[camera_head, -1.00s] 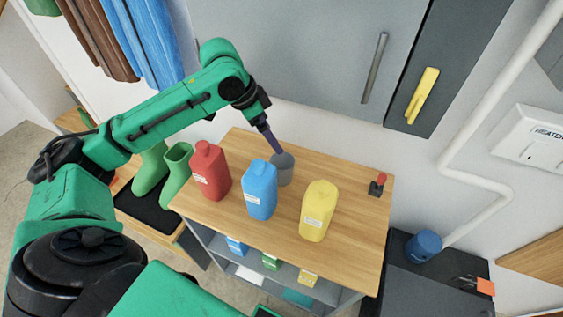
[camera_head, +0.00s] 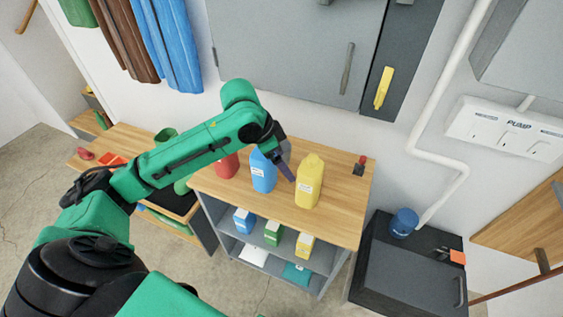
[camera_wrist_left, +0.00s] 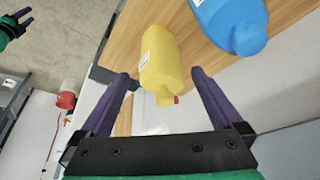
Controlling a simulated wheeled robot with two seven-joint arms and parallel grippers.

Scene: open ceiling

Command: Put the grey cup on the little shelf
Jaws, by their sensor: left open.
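The grey cup (camera_head: 286,146) seems to stand at the back of the wooden top, behind the blue bottle (camera_head: 263,172), mostly hidden by my left gripper. My left gripper (camera_head: 290,176) is open and empty, between the blue bottle and the yellow bottle (camera_head: 309,182). In the left wrist view the yellow bottle (camera_wrist_left: 161,66) shows beyond and between the spread purple fingers (camera_wrist_left: 160,80); the cup is not visible there. My right gripper (camera_wrist_left: 24,20) shows small at the top left of that view, fingers apart. I cannot tell which shelf is the little shelf.
A red bottle (camera_head: 227,166) is partly behind my left arm. Grey shelves under the wooden top (camera_head: 335,215) hold several small boxes. A red-knobbed object (camera_head: 360,166) stands at the right back. A dark cabinet (camera_head: 415,275) carries a blue container (camera_head: 404,222).

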